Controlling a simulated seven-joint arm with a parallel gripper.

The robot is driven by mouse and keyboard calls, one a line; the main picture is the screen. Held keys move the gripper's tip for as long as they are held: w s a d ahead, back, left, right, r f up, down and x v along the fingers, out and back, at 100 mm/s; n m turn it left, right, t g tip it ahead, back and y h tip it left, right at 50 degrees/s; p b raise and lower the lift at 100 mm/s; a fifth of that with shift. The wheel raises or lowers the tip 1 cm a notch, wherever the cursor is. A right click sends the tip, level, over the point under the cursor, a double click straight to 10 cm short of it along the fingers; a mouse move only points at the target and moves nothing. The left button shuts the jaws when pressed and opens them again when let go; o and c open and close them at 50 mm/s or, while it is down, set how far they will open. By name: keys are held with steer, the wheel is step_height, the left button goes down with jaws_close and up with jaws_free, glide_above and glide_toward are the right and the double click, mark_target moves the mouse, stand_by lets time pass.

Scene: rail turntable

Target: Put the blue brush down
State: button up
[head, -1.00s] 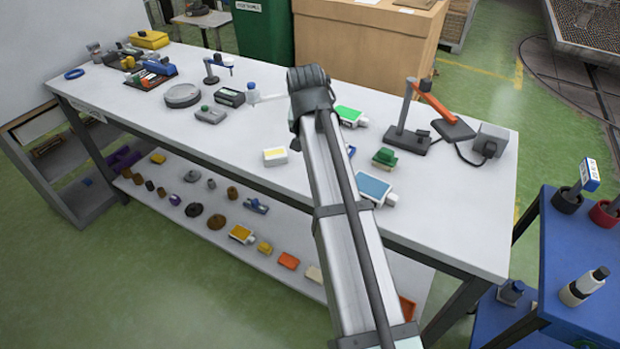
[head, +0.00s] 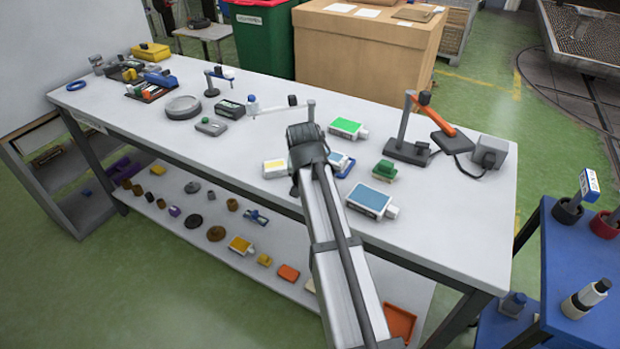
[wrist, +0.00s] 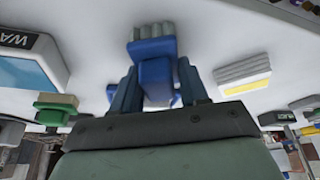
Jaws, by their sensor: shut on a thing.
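The blue brush (wrist: 157,72) is in the wrist view, with its grey bristles pointing to the top of the picture. My gripper (wrist: 156,88) is shut on it, one finger on each side of the blue body. The white workbench top (wrist: 205,50) lies behind the brush. I cannot tell whether the brush touches it.
A yellow-labelled box (head: 275,168) stands left of my wrist. An orange-armed lamp (head: 432,122) is farther right.

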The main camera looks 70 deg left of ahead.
steer(key=shift+f, duration=0.15)
steer(key=o, duration=1.1)
steer(key=v, duration=1.2)
